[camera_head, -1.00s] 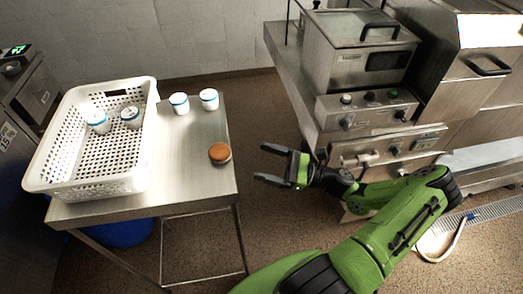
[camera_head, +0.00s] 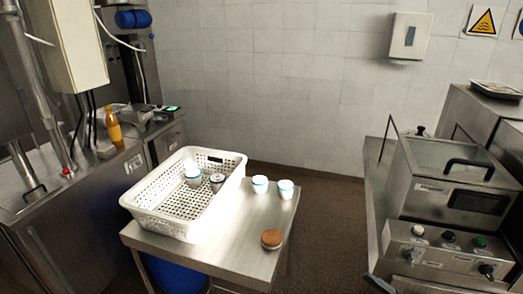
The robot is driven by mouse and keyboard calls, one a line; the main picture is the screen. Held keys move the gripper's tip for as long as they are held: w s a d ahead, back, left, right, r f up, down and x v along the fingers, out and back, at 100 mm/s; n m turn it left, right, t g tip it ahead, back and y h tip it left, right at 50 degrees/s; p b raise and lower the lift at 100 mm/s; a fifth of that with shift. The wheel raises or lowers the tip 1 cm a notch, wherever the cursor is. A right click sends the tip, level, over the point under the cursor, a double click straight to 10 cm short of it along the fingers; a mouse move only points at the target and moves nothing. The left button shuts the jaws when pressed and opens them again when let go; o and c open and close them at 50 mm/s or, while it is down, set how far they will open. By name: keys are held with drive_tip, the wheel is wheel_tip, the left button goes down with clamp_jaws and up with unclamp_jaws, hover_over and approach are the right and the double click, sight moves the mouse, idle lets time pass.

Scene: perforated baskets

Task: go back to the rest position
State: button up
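Only a dark tip of my gripper (camera_head: 380,284) shows at the bottom edge of the head view, right of the steel table (camera_head: 237,262). The rest of the gripper and my arm are out of view, so its opening is hidden. On the table stands a white perforated basket (camera_head: 150,222) with two white, blue-marked cups in it, a left cup (camera_head: 193,177) and a right cup (camera_head: 217,182). Two similar cups, one (camera_head: 260,185) and another (camera_head: 286,190), stand on the table right of the basket. A brown-topped round item (camera_head: 271,239) lies near the table's right edge.
A steel fryer-like unit (camera_head: 440,245) with knobs stands at the right. A steel counter (camera_head: 75,205) with an orange bottle (camera_head: 113,125) is at the left. Open floor (camera_head: 325,230) lies between the table and the right unit. A tiled wall closes the back.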

drive_tip(key=s+a+n+g+h, duration=0.6)
drive_tip(key=a+n+g+h, duration=0.3)
drive_tip(key=n+g, duration=0.55)
drive_tip(key=s+r+n+t+h, duration=0.7)
drive_tip(key=s+r+n, duration=0.2)
drive_tip(key=r, duration=0.5)
drive_tip(key=shift+s+r+n, duration=0.2)
drive_tip(key=shift+s+n, duration=0.15)
drive_tip(key=shift+s, duration=0.3)
